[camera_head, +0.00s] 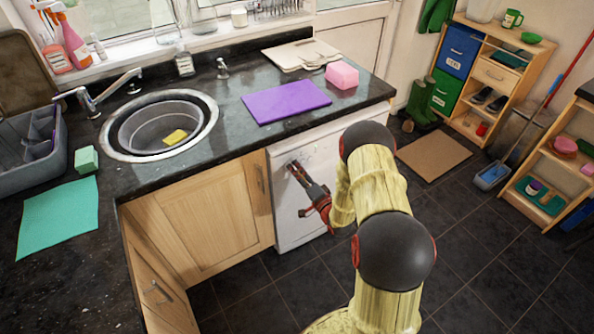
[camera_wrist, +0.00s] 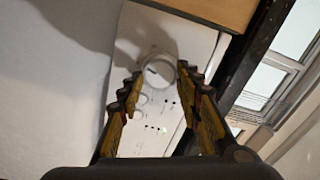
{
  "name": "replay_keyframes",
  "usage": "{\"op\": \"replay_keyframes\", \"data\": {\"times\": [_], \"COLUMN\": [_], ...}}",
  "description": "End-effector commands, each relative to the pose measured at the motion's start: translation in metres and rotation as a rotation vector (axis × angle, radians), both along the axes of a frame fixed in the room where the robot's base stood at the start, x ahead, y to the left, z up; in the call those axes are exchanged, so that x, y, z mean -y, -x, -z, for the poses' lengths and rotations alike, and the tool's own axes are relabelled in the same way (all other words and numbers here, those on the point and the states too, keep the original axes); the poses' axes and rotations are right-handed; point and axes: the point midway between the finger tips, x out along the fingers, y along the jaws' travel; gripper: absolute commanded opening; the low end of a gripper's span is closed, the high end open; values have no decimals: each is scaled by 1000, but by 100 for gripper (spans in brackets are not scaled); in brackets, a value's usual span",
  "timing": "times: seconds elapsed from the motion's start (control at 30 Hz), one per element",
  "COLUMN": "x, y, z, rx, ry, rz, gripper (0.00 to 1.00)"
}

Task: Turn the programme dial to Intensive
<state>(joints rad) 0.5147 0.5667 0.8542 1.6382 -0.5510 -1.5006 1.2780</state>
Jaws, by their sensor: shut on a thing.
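The white dishwasher (camera_head: 290,228) stands under the granite counter, and my arm hides its right part. In the wrist view its panel (camera_wrist: 184,60) carries a round white programme dial (camera_wrist: 158,71), several small dark marks and a green light. My gripper (camera_head: 294,166) reaches the upper part of the dishwasher front. In the wrist view my gripper (camera_wrist: 158,78) has one finger on each side of the dial, shut on it. The dial has a dark mark on its face. I cannot read any programme names. In the head view my gripper hides the dial.
The black counter (camera_head: 225,125) overhangs the dishwasher, with a purple mat (camera_head: 286,101) and a pink block (camera_head: 342,75) on top. A wooden cupboard (camera_head: 205,222) is to the left. Dark tiled floor (camera_head: 470,260) lies open to the right.

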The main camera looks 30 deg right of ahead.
Motion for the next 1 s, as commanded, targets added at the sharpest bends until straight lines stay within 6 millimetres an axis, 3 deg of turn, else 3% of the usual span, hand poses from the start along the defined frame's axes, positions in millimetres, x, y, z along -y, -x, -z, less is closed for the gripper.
{"op": "replay_keyframes", "data": {"times": [0.6, 1.0], "x": [1, 1], "y": [1, 1], "z": [2, 3], "rx": [-21, -29], "ry": [-561, -768], "rz": [2, 4], "gripper": [9, 9]}}
